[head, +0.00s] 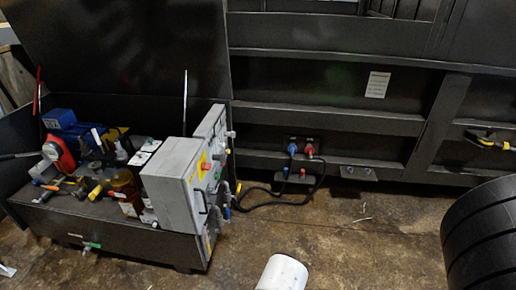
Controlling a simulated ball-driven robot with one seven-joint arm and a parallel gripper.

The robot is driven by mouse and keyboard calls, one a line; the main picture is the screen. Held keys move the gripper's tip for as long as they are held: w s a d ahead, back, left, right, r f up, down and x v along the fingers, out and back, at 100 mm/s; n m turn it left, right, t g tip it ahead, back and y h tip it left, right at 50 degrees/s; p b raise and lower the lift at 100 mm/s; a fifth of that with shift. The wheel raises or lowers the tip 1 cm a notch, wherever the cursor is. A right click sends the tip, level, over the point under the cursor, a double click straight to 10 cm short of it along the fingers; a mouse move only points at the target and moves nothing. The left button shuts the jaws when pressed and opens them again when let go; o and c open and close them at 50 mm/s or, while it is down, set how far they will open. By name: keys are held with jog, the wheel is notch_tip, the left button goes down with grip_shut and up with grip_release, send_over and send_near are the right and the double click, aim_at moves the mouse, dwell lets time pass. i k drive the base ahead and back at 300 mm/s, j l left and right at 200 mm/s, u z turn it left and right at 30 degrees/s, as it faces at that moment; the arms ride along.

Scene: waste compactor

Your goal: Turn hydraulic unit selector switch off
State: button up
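The hydraulic unit is a dark open box (125,232) at the left with its lid (115,50) raised. A grey control cabinet (172,190) stands at its right end, with a yellow label. The cabinet's right-hand face (208,180) is seen at a steep angle and carries several small knobs or buttons, among them red, green and blue ones. I cannot tell which is the selector switch or how it is set. My gripper is not in view, and nothing visible touches the controls.
Black cables (262,190) run from the cabinet to blue and red plugs (300,149) on the dark compactor wall (330,90). Open concrete floor (365,235) lies right of the unit.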

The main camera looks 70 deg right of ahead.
aim_at(221, 158)
jog(key=z, duration=1.1)
jog(key=i+j+z, duration=0.1)
jog(key=i+j, duration=0.15)
jog(key=i, duration=0.25)
jog(key=i+j+z, duration=0.1)
jog(key=i+j, duration=0.2)
jog(key=i, duration=0.15)
